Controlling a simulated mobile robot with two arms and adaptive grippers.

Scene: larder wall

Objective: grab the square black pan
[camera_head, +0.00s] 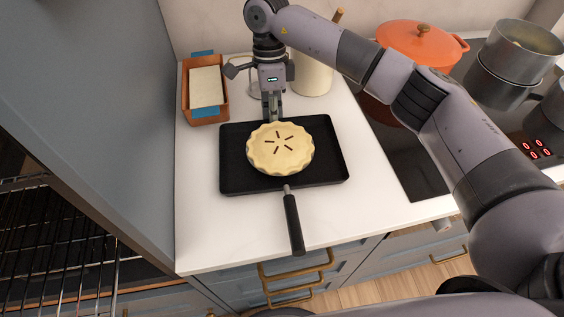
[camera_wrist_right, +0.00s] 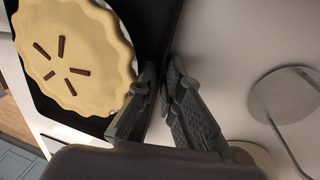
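My right gripper (camera_head: 273,117) points down at the pan's far edge, behind the pie. In the right wrist view its fingers (camera_wrist_right: 160,82) are close together, one on each side of the pan's rim (camera_wrist_right: 178,22), and look closed on it. The pie (camera_wrist_right: 75,55) is beside the fingers there. My left gripper is out of view.
A terracotta loaf dish (camera_head: 222,98) stands at the back left. A cream canister (camera_head: 312,78) is behind the pan. On the right, the black hob (camera_head: 400,160) holds an orange pot (camera_head: 418,45) and steel pots (camera_head: 510,60). The counter's front left is bare.

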